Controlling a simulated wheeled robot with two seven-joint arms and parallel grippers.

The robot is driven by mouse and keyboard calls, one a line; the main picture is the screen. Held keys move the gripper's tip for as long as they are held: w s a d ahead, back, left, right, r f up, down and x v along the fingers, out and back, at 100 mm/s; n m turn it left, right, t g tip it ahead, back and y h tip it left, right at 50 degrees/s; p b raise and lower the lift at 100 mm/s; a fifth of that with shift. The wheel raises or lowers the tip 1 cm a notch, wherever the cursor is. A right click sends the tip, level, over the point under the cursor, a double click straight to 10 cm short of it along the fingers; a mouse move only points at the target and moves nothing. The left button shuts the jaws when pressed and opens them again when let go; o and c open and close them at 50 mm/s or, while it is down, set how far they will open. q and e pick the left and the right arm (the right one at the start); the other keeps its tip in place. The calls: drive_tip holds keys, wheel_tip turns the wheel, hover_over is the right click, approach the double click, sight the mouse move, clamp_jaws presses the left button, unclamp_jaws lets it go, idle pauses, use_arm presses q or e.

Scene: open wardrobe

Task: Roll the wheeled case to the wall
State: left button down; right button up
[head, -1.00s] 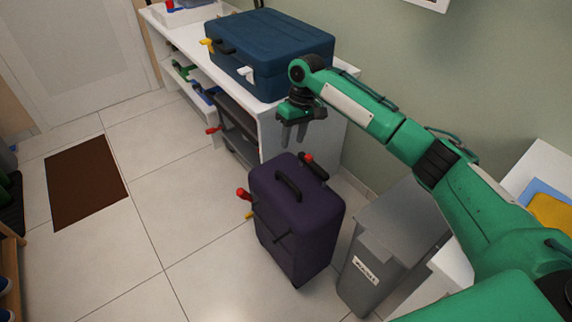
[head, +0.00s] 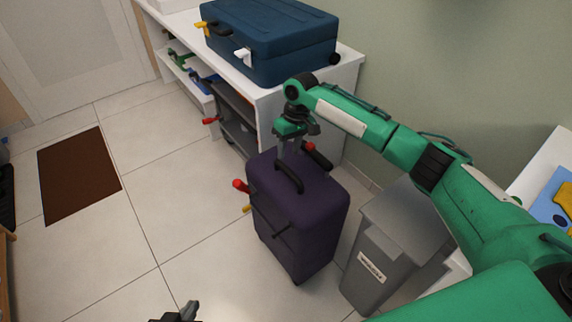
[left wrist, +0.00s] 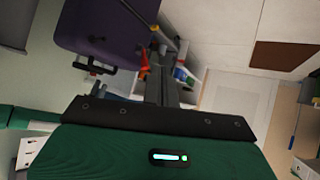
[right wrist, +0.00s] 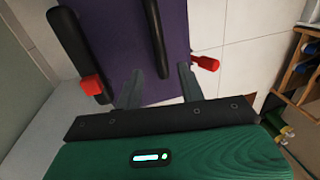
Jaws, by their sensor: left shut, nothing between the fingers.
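My right gripper (head: 291,150) is over the case top, fingers pointing down and spread. In the right wrist view the black top handle (right wrist: 157,30) lies between the open fingers (right wrist: 160,75), not clamped. My left gripper (head: 188,310) is shut and empty at the bottom edge, left of the case. The left wrist view shows its closed fingers (left wrist: 168,65) and the case (left wrist: 95,28).
A grey bin (head: 385,250) stands close to the case's right. A white bench (head: 347,72) with a blue case (head: 270,38) stands behind it, along the green wall (head: 420,80). A brown mat (head: 80,175) lies left. The floor left of the case is clear.

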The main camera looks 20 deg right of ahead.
sight(285, 166)
use_arm(q)
drive_tip(key=shift+w+d+r+t+h+b, duration=0.15)
drive_tip(key=shift+d+t+h+b, duration=0.15)
drive_tip(key=shift+d, duration=0.25)
drive_tip(key=shift+w+d+f+t+h+b, duration=0.1)
drive_tip(key=shift+d+t+h, duration=0.1)
drive_tip(key=shift+d+t, duration=0.25)
use_arm(e)
drive_tip(key=shift+s+a+f, duration=0.1)
drive_tip(key=shift+a+f, duration=0.1)
drive_tip(key=shift+f, duration=0.7)
drive_tip(key=shift+s+a+f, duration=0.1)
drive_tip(key=shift+a+f, duration=0.05)
drive_tip(key=shift+f, duration=0.7)
drive_tip(key=shift+s+a+f, duration=0.1)
drive_tip(key=shift+a+f, duration=0.1)
drive_tip(key=shift+f, duration=0.7)
clamp_jaws()
